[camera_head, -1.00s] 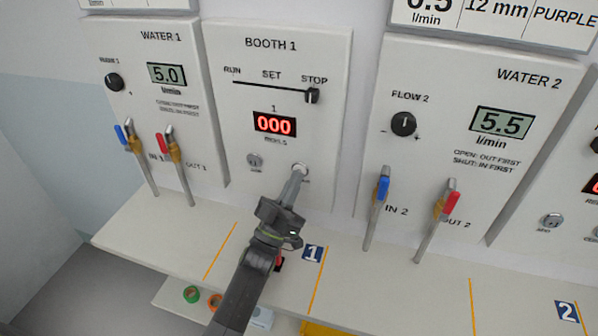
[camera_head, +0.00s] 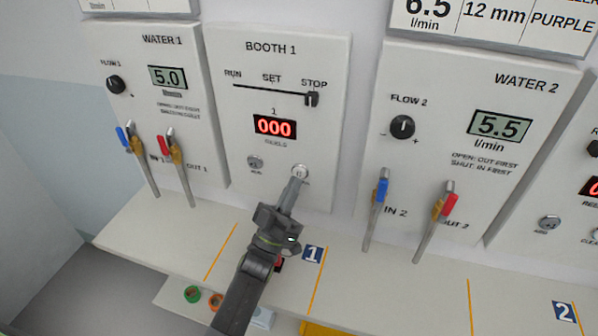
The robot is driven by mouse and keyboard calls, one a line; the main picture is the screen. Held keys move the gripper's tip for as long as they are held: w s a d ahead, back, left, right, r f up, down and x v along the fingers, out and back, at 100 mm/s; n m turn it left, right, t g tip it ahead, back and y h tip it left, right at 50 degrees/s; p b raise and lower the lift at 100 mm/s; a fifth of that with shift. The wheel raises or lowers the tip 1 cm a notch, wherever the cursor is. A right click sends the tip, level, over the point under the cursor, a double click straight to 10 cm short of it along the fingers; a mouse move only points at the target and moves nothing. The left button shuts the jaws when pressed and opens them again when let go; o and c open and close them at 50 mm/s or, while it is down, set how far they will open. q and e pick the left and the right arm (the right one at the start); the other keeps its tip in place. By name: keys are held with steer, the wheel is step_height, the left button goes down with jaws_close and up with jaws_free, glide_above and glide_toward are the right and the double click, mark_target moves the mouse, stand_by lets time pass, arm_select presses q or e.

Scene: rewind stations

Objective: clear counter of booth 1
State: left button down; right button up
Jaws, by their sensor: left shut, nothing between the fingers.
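The Booth 1 panel (camera_head: 333,70) stands upright at the back of the counter shelf. Its red counter display (camera_head: 274,126) reads 000. Two round buttons sit below it: a left one (camera_head: 255,162) and a right one (camera_head: 300,171), whose labels are too small or covered to read. My left gripper (camera_head: 296,183) is shut and empty, with its tips just below the right button and very close to it. I cannot tell whether they touch. The slider knob (camera_head: 312,99) is at STOP. My right gripper is not in view.
Red and blue valve levers of Water 1 (camera_head: 171,146) and Water 2 (camera_head: 383,190) stick out on both sides. The shelf (camera_head: 390,285) has orange lines and number tags. Green (camera_head: 192,294) and orange rings lie lower, beside my left arm.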

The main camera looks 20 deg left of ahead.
arm_select(q)
steer(key=s+p, duration=0.2)
steer(key=s, duration=0.3)
steer(key=shift+p, duration=0.35)
steer(key=shift+a, duration=0.1)
stand_by(0.6)
